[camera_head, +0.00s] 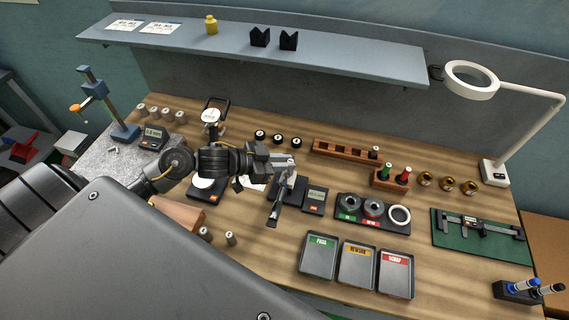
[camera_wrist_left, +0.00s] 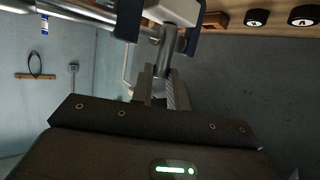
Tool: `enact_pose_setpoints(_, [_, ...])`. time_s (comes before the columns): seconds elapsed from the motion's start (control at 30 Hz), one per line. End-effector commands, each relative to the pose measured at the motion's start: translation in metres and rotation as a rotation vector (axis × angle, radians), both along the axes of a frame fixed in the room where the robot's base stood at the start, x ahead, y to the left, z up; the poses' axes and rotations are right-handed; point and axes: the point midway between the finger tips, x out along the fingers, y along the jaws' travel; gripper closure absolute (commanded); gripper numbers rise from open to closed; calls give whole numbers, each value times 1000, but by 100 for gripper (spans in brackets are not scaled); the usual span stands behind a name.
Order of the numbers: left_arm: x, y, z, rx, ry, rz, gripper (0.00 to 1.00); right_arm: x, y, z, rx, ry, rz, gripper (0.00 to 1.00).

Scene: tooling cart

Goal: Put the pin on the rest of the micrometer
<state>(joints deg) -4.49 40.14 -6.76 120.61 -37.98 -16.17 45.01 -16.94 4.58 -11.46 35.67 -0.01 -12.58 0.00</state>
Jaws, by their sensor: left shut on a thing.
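My left gripper (camera_head: 288,160) reaches in from the left and is shut on the pin, a small metal cylinder. The wrist view shows the pin (camera_wrist_left: 166,50) held between the fingers, pointing up the picture to a pale block (camera_wrist_left: 175,10). I cannot tell whether they touch. The micrometer (camera_head: 284,192), on a dark stand with a digital display box (camera_head: 315,199), is right under the gripper in the head view. Its rest is mostly hidden by the gripper. A silver bar (camera_wrist_left: 80,12) crosses the top left of the wrist view. My right gripper is not in view.
Three trays, green (camera_head: 318,257), yellow (camera_head: 356,266) and red (camera_head: 396,274), stand in front. A ring gauge holder (camera_head: 372,211) lies right of the micrometer. A wooden rack (camera_head: 345,150) stands behind. Two small cylinders (camera_head: 230,238) stand front left.

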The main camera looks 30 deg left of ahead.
Motion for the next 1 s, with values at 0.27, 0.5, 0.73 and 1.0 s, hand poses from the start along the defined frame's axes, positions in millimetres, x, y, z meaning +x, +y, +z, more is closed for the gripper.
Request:
enact_pose_setpoints(0.27, [0,-1,-2,0,0,-2,68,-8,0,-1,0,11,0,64])
enact_pose_setpoints(0.5, [1,-1,-2,0,0,-2,62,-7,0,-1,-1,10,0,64])
enact_pose_setpoints(0.73, [-5,5,1,1,0,-1,62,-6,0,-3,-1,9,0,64])
enact_pose_setpoints(1.0, [-46,39,21,7,2,-6,62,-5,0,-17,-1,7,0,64])
